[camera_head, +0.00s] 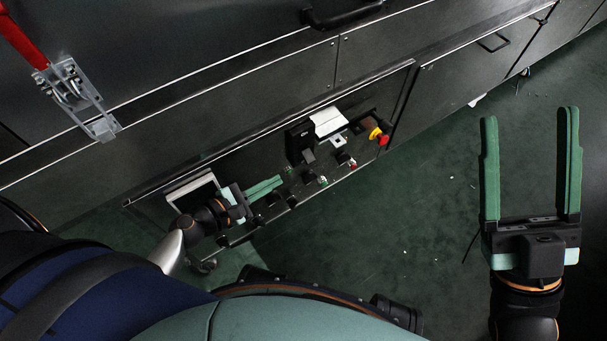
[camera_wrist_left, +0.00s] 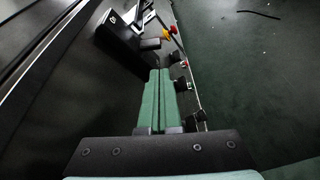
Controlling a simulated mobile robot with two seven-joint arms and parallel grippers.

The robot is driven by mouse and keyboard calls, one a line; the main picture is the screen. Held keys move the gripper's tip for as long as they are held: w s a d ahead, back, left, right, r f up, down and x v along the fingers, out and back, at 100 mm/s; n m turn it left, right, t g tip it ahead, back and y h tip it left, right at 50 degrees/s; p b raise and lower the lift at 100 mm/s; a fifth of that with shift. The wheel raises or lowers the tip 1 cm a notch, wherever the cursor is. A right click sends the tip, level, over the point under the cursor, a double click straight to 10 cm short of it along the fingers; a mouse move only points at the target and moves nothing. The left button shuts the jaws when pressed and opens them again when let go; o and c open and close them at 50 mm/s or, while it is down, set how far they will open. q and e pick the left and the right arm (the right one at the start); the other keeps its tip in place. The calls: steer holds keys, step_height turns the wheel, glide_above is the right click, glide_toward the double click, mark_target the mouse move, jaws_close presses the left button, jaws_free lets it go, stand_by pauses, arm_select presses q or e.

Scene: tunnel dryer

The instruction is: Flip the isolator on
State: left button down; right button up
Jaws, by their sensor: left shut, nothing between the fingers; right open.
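A black box (camera_head: 295,143) with a protruding black lever (camera_head: 308,156) stands on the control panel; it looks like the isolator, though its markings are too small to read. In the left wrist view the box (camera_wrist_left: 118,38) and its lever (camera_wrist_left: 150,43) lie just beyond my fingertips. My left gripper (camera_head: 281,181) is shut and empty, its fingers pointing along the panel toward the lever. In the left wrist view the shut fingers (camera_wrist_left: 160,73) appear close to the lever; contact cannot be told. My right gripper (camera_head: 529,115) is open and empty over the floor.
A red and yellow button (camera_head: 380,136) sits at the panel's far end. Several small black knobs or switches (camera_head: 322,181) line its edge. A white box (camera_head: 328,122) is beside the black one. A red-handled clamp (camera_head: 75,90) is upper left. Green floor (camera_head: 420,210) is clear at right.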

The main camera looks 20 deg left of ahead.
mark_target(308, 156)
arm_select(q)
steer(key=shift+w+a+n, duration=0.1)
steer(key=shift+n, duration=0.2)
steer(key=b+x, duration=0.1)
steer(key=x, duration=0.9)
stand_by(0.4)
steer(key=shift+r+p, duration=0.15)
steer(key=shift+p, duration=0.15)
